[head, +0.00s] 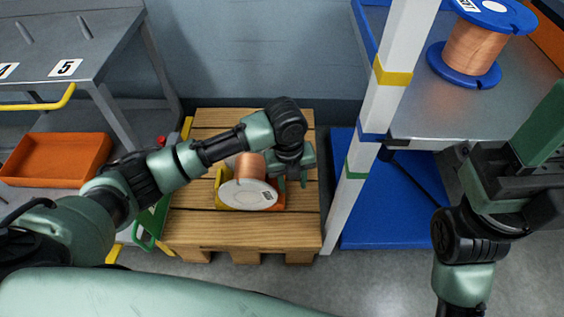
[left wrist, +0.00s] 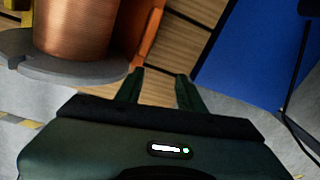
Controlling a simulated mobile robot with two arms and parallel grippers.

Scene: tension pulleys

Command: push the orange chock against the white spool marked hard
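The spool, with copper wire (head: 249,166) and a pale grey-white flange (head: 247,195), sits on a wooden pallet (head: 240,232). A small mark shows on its flange, too small to read. The orange chock (left wrist: 149,40) stands beside the spool in the left wrist view; whether they touch is unclear. In the head view my arm partly hides that side. My left gripper (left wrist: 162,88) is low beside the spool, fingers apart with nothing between them, close to the chock's near end. My right arm (head: 470,235) is at the right; its fingertips cannot be made out.
A yellow piece (head: 221,180) is at the spool's left side. A white post (head: 372,110) and a blue rack (head: 385,205) stand right of the pallet. A blue spool (head: 476,45) sits on the shelf. An orange bin (head: 55,158) is at left.

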